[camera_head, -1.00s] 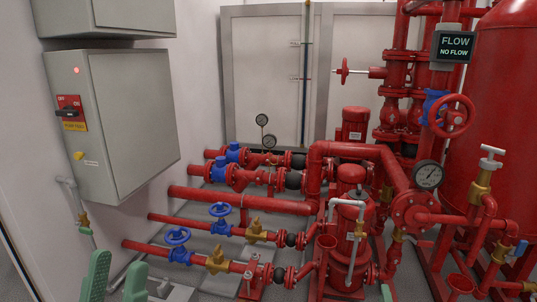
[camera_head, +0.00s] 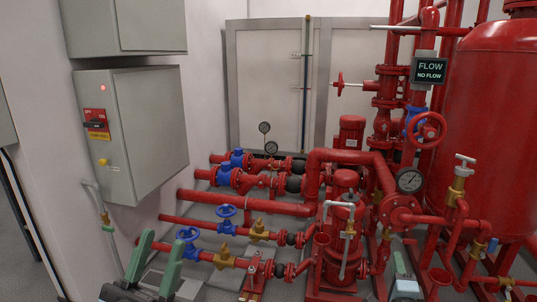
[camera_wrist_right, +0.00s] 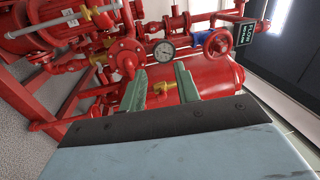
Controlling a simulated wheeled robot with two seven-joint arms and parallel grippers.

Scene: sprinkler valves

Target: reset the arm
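My left gripper (camera_head: 158,258) is at the lower left of the head view, its two green fingers pointing up and apart with nothing between them. It is in front of the pipes, near the lower blue handwheel (camera_head: 187,234). Only the tip of my right gripper (camera_head: 399,264) shows at the bottom right of the head view. In the right wrist view, the right gripper (camera_wrist_right: 162,90) has its green fingers apart.
A grey control box (camera_head: 140,130) with a switch hangs on the left wall. Red pipes and pumps (camera_head: 343,235) fill the centre. A pressure gauge (camera_head: 410,181), a red handwheel (camera_head: 426,130) and a FLOW sign (camera_head: 429,71) stand at the right. Bare floor shows at the left.

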